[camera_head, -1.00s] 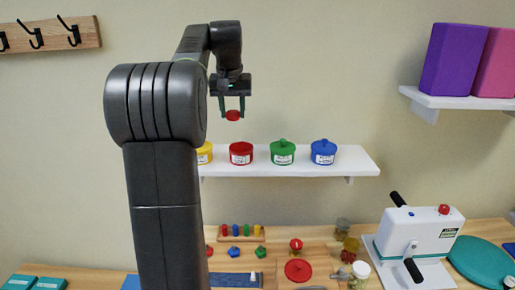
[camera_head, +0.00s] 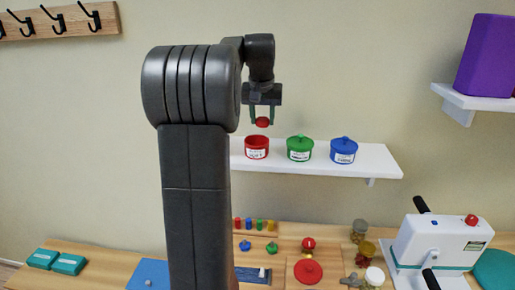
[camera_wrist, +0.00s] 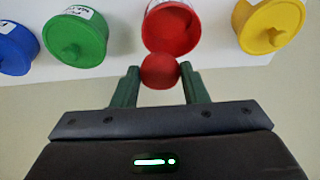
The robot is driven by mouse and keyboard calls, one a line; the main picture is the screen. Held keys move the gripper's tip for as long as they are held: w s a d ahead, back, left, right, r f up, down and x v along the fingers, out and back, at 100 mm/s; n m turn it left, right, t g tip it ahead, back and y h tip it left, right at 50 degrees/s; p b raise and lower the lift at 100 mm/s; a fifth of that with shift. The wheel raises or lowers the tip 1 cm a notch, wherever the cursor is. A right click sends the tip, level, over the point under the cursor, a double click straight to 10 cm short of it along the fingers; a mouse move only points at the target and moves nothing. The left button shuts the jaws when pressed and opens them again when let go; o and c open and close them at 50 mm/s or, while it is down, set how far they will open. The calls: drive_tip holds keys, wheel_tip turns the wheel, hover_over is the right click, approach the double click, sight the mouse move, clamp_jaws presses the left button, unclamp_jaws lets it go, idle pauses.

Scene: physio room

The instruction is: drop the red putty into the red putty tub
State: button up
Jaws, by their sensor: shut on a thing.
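My gripper (camera_head: 262,115) is shut on the red putty (camera_head: 262,122), a small red ball between the fingertips. The putty also shows between the green fingers in the wrist view (camera_wrist: 160,71). The red putty tub (camera_head: 257,148) stands open on the white wall shelf, with a label on its front. The held putty is above the tub in the head view, with a small gap. In the wrist view the tub (camera_wrist: 171,28) is just beyond the putty, its inside partly showing.
A green lidded tub (camera_head: 300,148) and a blue lidded tub (camera_head: 344,150) stand to the right on the shelf (camera_head: 378,160). A yellow tub (camera_wrist: 270,24) shows in the wrist view. A red lid (camera_head: 308,271) lies on the table below.

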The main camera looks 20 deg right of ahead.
drive_tip(key=o, duration=1.1)
drive_tip(key=shift+c, duration=0.2)
drive_tip(key=shift+r, duration=0.1)
drive_tip(key=v, duration=1.3)
drive_tip(key=shift+r, duration=0.3)
drive_tip(key=shift+s, duration=0.15)
drive_tip(key=x, duration=1.3)
drive_tip(key=shift+f, duration=0.2)
drive_tip(key=shift+r, duration=1.1)
drive_tip(key=shift+f, duration=0.1)
